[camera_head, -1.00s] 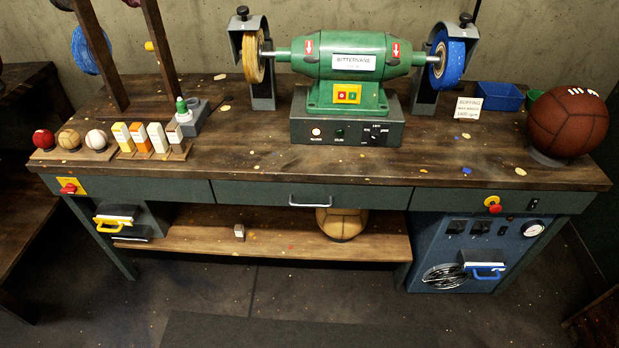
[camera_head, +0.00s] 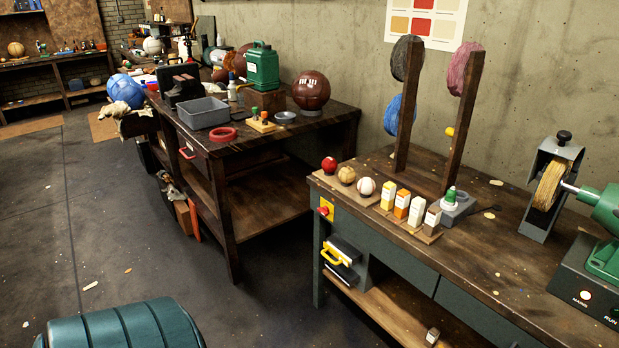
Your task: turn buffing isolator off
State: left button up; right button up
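The buffing isolator appears to be the red rotary knob on a yellow plate (camera_head: 326,208), at the left front corner of the buffing bench (camera_head: 395,252). The knob's exact setting is too small to read. The green buffing machine (camera_head: 603,225) is cut off at the right edge, with its yellow wheel (camera_head: 549,186) in a grey guard. Its base box (camera_head: 587,290) shows a light marked MAINS and the word RUN. Neither of my grippers is in view.
Balls (camera_head: 347,175) and colored compound bars (camera_head: 402,204) stand on the bench's left end. A yellow-handled unit (camera_head: 340,258) hangs below the knob. Another cluttered workbench (camera_head: 262,150) stands left. A teal ribbed object (camera_head: 125,325) is at bottom left. The floor (camera_head: 170,240) between is largely open.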

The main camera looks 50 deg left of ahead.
aim_at(324, 210)
jog(key=u, duration=1.55)
jog(key=z, duration=0.2)
